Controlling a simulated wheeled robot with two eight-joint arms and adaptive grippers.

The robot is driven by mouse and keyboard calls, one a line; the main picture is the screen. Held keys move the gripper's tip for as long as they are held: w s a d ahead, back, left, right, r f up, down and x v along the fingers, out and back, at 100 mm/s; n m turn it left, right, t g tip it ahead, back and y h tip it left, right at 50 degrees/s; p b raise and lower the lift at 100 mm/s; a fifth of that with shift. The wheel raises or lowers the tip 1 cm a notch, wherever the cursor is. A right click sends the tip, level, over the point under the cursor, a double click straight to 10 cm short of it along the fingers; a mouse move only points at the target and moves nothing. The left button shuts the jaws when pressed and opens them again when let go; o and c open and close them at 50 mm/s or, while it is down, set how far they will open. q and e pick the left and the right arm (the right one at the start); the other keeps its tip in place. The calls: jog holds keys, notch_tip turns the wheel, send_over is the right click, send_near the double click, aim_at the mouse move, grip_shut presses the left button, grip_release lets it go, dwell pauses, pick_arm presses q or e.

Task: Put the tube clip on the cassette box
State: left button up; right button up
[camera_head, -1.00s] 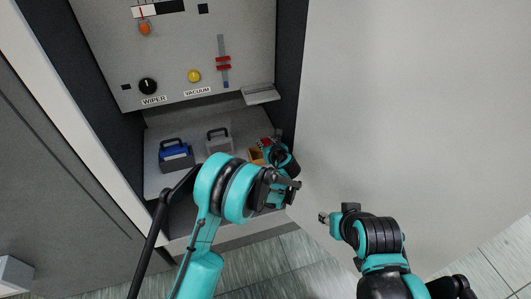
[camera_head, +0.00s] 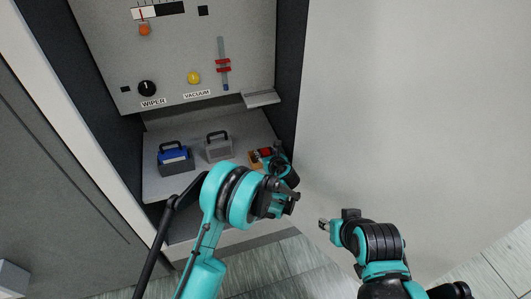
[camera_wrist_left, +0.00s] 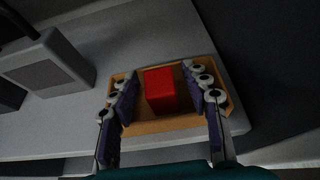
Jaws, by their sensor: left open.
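A red block (camera_wrist_left: 160,90), which I take to be the tube clip, sits in a shallow orange tray (camera_wrist_left: 172,124) in the left wrist view. In the head view the red block (camera_head: 265,152) and the tray (camera_head: 254,160) are at the right end of the shelf, partly hidden. My left gripper (camera_wrist_left: 160,73) is open, with one finger on each side of the block. Two boxes with handles stand to the left: a blue-topped one (camera_head: 176,162) and a grey one (camera_head: 218,150). Which is the cassette box is unclear. My right gripper (camera_head: 324,224) is away from the shelf.
The shelf (camera_head: 213,178) lies in a recess with a dark side wall on the right. A panel (camera_head: 110,60) with knobs and a red-clipped slider (camera_head: 223,65) rises behind. A small metal ledge (camera_head: 262,98) juts out above the tray.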

pick_arm(q)
jog(key=shift+r, duration=0.15)
jog(key=p+v, duration=0.4)
jog(key=v, duration=0.8)
jog(key=s+a+r+n+g+h, duration=0.1)
jog(key=s+a+r+n+g, duration=0.1)
jog(key=s+a+r+n, duration=0.45)
jog(key=s+a+r+n+g, duration=0.2)
jog(key=s+a+r+n, duration=0.2)
jog(key=a+r+n, duration=0.4)
jog(key=s+a+n+h, duration=0.1)
jog(key=s+a+n, duration=0.2)
jog(key=s+n, duration=0.6)
jog(key=s+a+n+g+h, duration=0.1)
jog(key=s+a+n+h, duration=0.1)
jog(key=s+n, duration=0.7)
jog(key=shift+s+a, duration=0.55)
jog(key=shift+a, duration=0.3)
jog(key=shift+r, duration=0.1)
